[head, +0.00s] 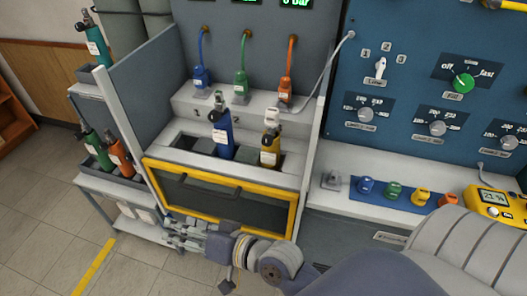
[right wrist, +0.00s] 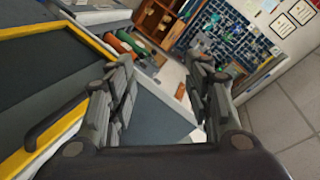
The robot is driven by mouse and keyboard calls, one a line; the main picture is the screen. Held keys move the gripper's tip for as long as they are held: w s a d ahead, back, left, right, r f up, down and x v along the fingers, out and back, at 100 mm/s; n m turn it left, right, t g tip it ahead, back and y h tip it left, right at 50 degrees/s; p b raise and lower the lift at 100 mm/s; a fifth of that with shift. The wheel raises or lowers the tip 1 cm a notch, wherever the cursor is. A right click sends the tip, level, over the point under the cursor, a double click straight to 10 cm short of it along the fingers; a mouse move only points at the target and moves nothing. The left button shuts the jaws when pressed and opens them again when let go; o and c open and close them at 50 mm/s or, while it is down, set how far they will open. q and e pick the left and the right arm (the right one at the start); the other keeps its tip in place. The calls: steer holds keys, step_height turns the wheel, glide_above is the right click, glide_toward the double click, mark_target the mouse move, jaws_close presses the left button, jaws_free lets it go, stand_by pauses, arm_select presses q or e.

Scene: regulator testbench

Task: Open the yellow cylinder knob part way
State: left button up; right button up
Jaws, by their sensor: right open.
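The yellow cylinder (head: 270,153) stands upright in a slot of the bench rack in the head view. My right gripper (head: 172,232) is in front of and below the rack, at the lower edge of the yellow-framed door, pointing left. It is well apart from the cylinder. In the right wrist view my right gripper (right wrist: 158,85) has its fingers spread with nothing held between them. The yellow cylinder is not in that view. My left gripper is not in view.
A blue cylinder (head: 222,136) stands left of the yellow one. The yellow-framed door (head: 225,200) lies below the rack, and a grey side panel (head: 138,95) borders it. Colored hoses rise behind. A side shelf (head: 110,180) holds green and orange cylinders. Floor is free at lower left.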

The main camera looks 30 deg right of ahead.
steer(key=w+d+r+m+t+h, duration=0.3)
steer(key=r+m+t+h, duration=0.15)
steer(key=r+m, duration=0.35)
steer(key=w+d+r+m+t+h, duration=0.2)
steer(key=d+r+m+t+h, duration=0.35)
steer(key=m, duration=0.55)
steer(key=m+g+h, duration=1.1)
steer(key=m+h, duration=0.1)
steer(key=m, duration=0.9)
glide_toward(266, 143)
steer(key=p+x, duration=0.2)
steer(key=x, duration=0.4)
steer(key=shift+w+d+r, duration=0.1)
steer(key=shift+w+d, duration=0.15)
steer(key=shift+d, duration=0.1)
steer(key=shift+w+d+p, duration=0.3)
steer(key=shift+w+d, duration=0.1)
steer(key=shift+d, duration=0.1)
steer(key=c, duration=1.1)
